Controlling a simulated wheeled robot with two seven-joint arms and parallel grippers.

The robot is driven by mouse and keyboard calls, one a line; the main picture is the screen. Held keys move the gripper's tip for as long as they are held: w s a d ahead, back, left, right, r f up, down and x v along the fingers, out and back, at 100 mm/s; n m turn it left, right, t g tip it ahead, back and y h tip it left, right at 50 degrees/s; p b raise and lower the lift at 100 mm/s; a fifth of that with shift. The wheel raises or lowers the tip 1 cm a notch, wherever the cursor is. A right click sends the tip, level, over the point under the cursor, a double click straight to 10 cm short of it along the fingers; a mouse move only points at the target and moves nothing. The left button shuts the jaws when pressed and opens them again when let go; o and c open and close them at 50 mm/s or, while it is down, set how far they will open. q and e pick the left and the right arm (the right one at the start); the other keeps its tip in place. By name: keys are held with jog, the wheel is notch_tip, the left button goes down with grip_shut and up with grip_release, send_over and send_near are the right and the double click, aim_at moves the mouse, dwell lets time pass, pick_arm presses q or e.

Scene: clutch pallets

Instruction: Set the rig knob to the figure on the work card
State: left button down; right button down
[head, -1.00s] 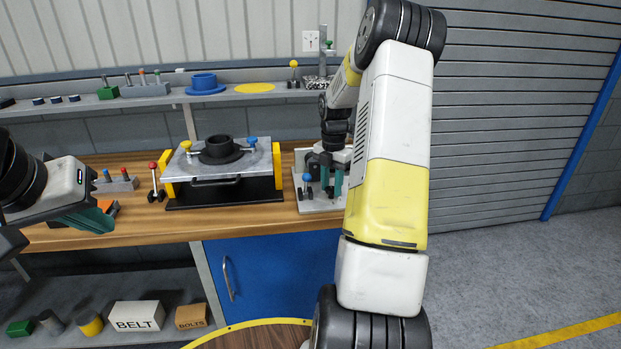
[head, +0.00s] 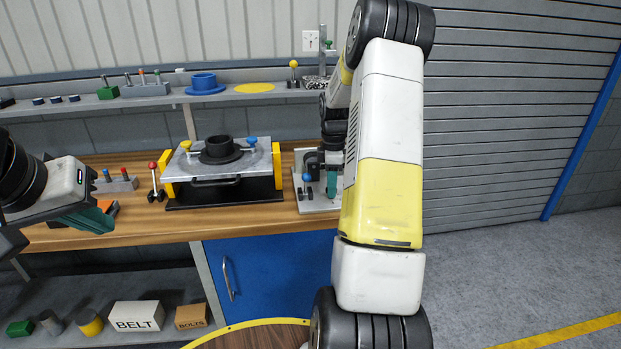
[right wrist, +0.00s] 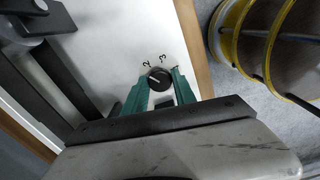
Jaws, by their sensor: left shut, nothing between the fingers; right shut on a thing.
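The black rig knob (right wrist: 158,79) sits on a pale plate in the right wrist view, with the figures 2 and 3 printed beside it. A light mark shows on the knob, but I cannot tell exactly which figure it meets. My right gripper (right wrist: 159,84) is shut on the knob, one green finger on each side. In the head view the rig's pale base plate (head: 317,201) is on the right of the bench, partly hidden by my right arm; the right gripper (head: 332,184) is over it. My left gripper (head: 103,220) is shut and empty at the left. I cannot make out a readable work card.
A blue-topped lever (head: 307,178) stands on the rig's left side. A clamp fixture (head: 222,190) with a black ring is left of it, and a red-topped lever (head: 153,181) further left. A small white plate (head: 310,41) is on the wall. A shelf runs behind.

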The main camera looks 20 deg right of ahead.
jog(key=m, duration=0.6)
jog(key=shift+m, duration=0.3)
jog(key=m, duration=0.6)
jog(key=shift+w+r, duration=0.1)
jog(key=m, duration=0.6)
jog(key=shift+m, duration=0.3)
jog(key=m, duration=0.5)
jog(key=shift+m, duration=0.4)
jog(key=c, duration=1)
grip_release()
